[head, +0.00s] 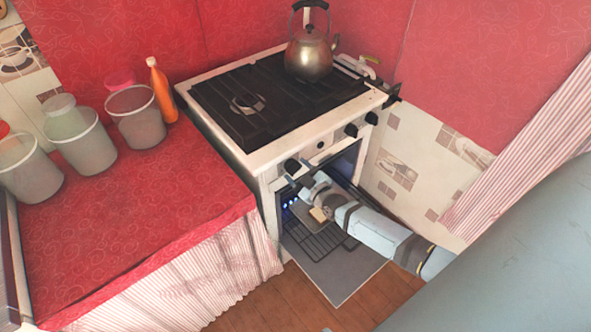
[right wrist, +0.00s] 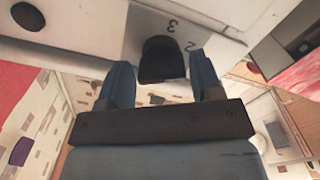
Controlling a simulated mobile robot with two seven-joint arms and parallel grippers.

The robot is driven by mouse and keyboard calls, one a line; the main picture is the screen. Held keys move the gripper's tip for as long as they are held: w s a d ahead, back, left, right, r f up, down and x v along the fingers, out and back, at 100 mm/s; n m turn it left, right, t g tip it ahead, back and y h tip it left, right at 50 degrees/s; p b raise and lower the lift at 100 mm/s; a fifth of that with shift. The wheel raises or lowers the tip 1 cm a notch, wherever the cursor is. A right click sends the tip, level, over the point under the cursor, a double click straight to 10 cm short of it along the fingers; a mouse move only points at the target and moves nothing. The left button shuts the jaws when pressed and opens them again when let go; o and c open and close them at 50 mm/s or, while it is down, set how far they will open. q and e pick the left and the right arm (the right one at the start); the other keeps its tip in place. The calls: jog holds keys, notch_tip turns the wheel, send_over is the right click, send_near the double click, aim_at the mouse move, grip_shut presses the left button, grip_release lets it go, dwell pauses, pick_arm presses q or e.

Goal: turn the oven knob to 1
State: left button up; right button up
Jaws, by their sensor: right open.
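The white stove (head: 232,145) has dark knobs along its front panel. The black oven knob (head: 292,166) is at the panel's left end. In the right wrist view the knob (right wrist: 163,62) stands between my finger tips, with the printed figures 2 and 3 on the panel beside it. My right gripper (head: 300,183) is at this knob, its arm coming from the right. In the right wrist view the gripper (right wrist: 164,70) is open, one blue finger on each side of the knob; I cannot tell whether they touch it. My left gripper is not in view.
The oven door (head: 335,278) hangs open below my right arm, with a wire rack (head: 318,240) showing. A kettle (head: 310,55) stands on the hob. Several containers and an orange bottle (head: 162,92) stand on the red counter (head: 130,200). A wall is close on the right.

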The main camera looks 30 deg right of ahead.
jog(key=shift+w+a, duration=0.1)
jog(key=shift+w, duration=0.55)
jog(key=c, duration=0.6)
jog(key=shift+c, duration=0.2)
jog(key=shift+m, duration=0.3)
jog(key=m, duration=1.1)
jog(key=shift+b, duration=0.3)
